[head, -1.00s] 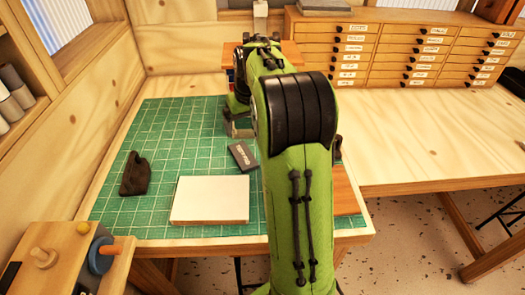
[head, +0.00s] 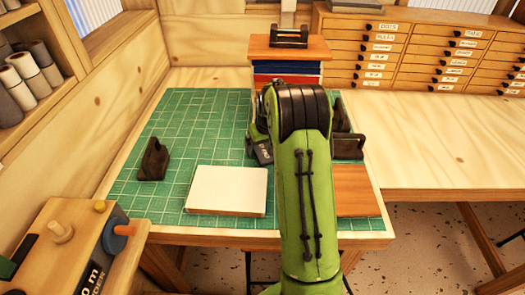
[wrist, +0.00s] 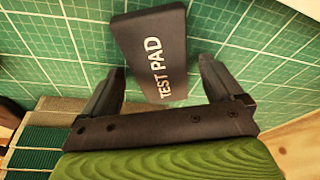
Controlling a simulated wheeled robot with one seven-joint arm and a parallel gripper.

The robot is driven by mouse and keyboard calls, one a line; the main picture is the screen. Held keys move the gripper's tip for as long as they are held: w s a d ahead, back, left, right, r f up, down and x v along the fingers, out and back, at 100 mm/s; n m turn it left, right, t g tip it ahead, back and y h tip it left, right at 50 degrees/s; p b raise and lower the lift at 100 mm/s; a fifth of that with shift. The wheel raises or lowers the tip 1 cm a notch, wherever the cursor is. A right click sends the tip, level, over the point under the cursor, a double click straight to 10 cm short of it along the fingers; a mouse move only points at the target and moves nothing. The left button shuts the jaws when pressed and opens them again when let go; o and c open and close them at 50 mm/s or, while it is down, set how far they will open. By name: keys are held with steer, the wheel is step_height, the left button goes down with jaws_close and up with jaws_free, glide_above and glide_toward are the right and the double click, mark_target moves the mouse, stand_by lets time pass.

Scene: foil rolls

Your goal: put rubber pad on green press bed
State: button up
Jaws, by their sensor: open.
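The rubber pad is a dark grey block lettered "TEST PAD" (wrist: 155,45). I see no clear contact. A dark green ribbed surface (wrist: 42,148) with a beige strip beside it shows at lower left of the wrist view. It may be the green press bed, but I cannot tell. My arm hides much of the mat's right side in the head view.
A white slab (head: 227,188) and a dark brown upright object (head: 153,160) stand on the cutting mat (head: 190,130). A brown board (head: 357,190) and a black object (head: 348,144) are right of my arm. A stack under a wooden board (head: 288,48) stands behind.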

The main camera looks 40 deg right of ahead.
mark_target(263, 150)
steer(key=shift+c, duration=0.2)
steer(key=c, duration=1.2)
steer(key=shift+s+a+r, duration=0.1)
steer(key=shift+r, duration=0.35)
steer(key=shift+c, duration=0.2)
step_height(263, 150, up, 7)
steer(key=shift+f+p, duration=0.2)
steer(key=shift+p, duration=0.5)
steer(key=s+a, duration=0.4)
steer(key=s, duration=0.1)
steer(key=s+a+b, duration=0.1)
steer(key=s+a, duration=0.3)
steer(key=s, duration=0.1)
steer(key=s+a+b, duration=0.1)
steer(key=s+a, duration=0.3)
steer(key=s, duration=0.2)
steer(key=shift+f, duration=0.2)
steer(key=shift+w, duration=0.1)
